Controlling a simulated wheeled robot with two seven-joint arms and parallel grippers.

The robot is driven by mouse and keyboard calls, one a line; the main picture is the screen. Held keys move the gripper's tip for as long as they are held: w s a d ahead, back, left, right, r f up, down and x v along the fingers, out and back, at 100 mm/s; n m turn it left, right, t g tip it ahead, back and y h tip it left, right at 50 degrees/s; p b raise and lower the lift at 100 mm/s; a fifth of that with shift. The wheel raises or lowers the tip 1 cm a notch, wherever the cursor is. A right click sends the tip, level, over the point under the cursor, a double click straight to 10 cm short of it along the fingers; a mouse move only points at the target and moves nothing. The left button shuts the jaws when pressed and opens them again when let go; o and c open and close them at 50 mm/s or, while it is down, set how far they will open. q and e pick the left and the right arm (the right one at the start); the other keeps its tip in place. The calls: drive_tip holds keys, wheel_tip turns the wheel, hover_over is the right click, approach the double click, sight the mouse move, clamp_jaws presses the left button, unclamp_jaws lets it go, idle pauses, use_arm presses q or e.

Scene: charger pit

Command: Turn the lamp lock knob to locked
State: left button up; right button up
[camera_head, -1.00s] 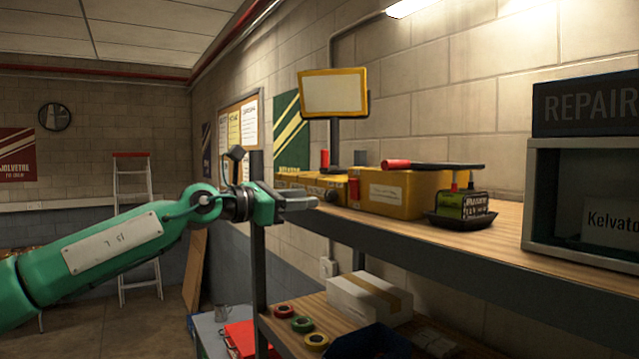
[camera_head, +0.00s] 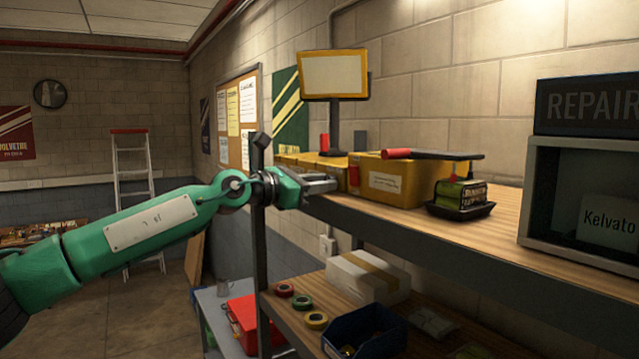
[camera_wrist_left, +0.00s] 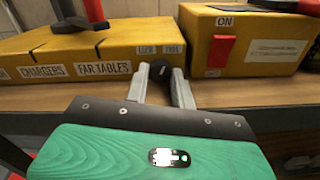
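The lamp lock knob (camera_wrist_left: 160,70) is a small round black knob on the front of a long yellow box (camera_wrist_left: 95,48), below small labels, one reading FREE. My left gripper (camera_wrist_left: 161,82) is at the box front with its two fingers apart, one on each side of the knob. I cannot tell whether they touch it. In the head view the left gripper (camera_head: 325,184) hides the knob. The lamp (camera_head: 334,76), a pale panel in a yellow frame on a dark post, stands above the box. My right gripper is not in view.
A second yellow box (camera_wrist_left: 262,42) with a red switch under an ON label stands just right of the knob. A black tray (camera_head: 460,210) with a green-black block sits further right on the wooden shelf (camera_head: 500,240). The shelf front is bare. Bins and tape rolls lie below.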

use_arm(q)
drive_tip(key=n+b, duration=0.2)
drive_tip(key=b, duration=0.1)
drive_tip(key=shift+f, duration=0.2)
drive_tip(key=shift+r+n+b, duration=0.1)
drive_tip(key=shift+n+b, duration=0.75)
drive_tip(key=shift+n, duration=0.05)
drive_tip(key=shift+r, duration=0.15)
drive_tip(key=o, duration=0.7)
